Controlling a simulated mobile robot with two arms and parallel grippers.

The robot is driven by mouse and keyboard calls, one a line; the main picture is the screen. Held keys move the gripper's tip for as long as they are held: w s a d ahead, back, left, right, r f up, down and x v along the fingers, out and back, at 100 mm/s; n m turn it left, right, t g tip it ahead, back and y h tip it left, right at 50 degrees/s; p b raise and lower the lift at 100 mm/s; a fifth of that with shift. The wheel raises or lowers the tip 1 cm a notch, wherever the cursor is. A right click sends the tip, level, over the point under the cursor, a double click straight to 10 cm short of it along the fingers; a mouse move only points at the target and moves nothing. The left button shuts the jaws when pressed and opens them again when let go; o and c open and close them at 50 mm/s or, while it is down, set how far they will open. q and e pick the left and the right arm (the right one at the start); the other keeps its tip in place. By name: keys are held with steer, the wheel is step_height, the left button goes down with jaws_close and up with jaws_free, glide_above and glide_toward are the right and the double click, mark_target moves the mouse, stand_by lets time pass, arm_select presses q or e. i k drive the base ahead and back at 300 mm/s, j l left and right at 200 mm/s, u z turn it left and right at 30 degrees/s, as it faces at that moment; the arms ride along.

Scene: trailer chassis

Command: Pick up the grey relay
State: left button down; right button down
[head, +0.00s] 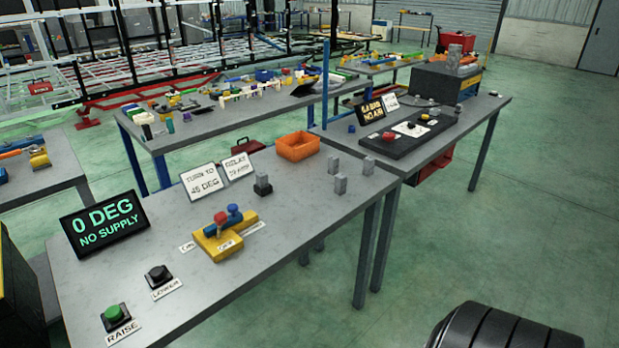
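Several small grey blocks that look like relays stand on the near grey workbench (290,235). One grey block (263,181) sits upright on a black base behind the yellow fixture. Three more stand upright and apart at the right end: one grey block (340,184) nearest, another grey block (368,166) by the right edge, and a third grey block (333,164) near the orange bin. I cannot tell which is the task's grey relay. Neither of my grippers is in view.
The yellow fixture (222,238) has red and blue knobs. A "0 DEG NO SUPPLY" display (104,222), black button (159,275) and green button (116,315) are left. The bench's front right is clear.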

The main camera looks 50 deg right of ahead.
mark_target(262, 178)
steer(key=z, duration=1.15)
steer(key=u, duration=0.2)
steer(key=i+l+u, duration=0.15)
steer(key=u, duration=0.15)
steer(key=i+l+u, duration=0.1)
steer(key=l+u, duration=0.45)
steer(key=i+l, duration=0.05)
steer(key=l, duration=0.05)
